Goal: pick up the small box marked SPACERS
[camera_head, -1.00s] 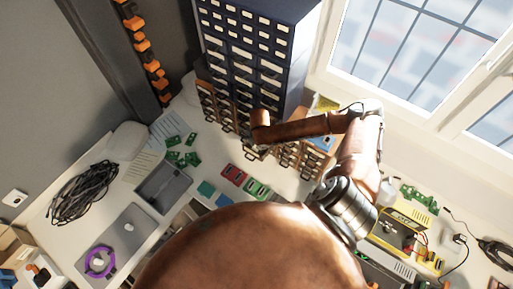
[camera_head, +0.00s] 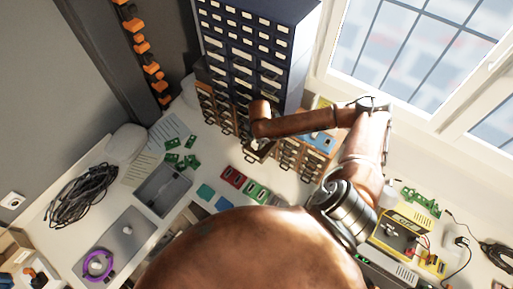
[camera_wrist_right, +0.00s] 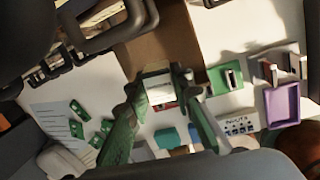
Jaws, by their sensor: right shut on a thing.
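My right gripper shows in the right wrist view (camera_wrist_right: 160,98), with its two fingers closed on a small pale box (camera_wrist_right: 158,88) that has some red on its lower side. No marking can be read on it, so I cannot tell whether it says SPACERS. In the head view my right gripper (camera_head: 257,143) is a small shape by the low brown drawers, mostly hidden under my copper-coloured wrist. My left gripper is not in view.
A tall dark drawer cabinet (camera_head: 262,45) stands behind, with brown drawers (camera_head: 215,105) at its foot. Red and green parts (camera_head: 232,176), a grey tray (camera_head: 163,188) and a black cable coil (camera_head: 82,193) lie on the white worktop. A yellow device (camera_head: 400,232) stands at right.

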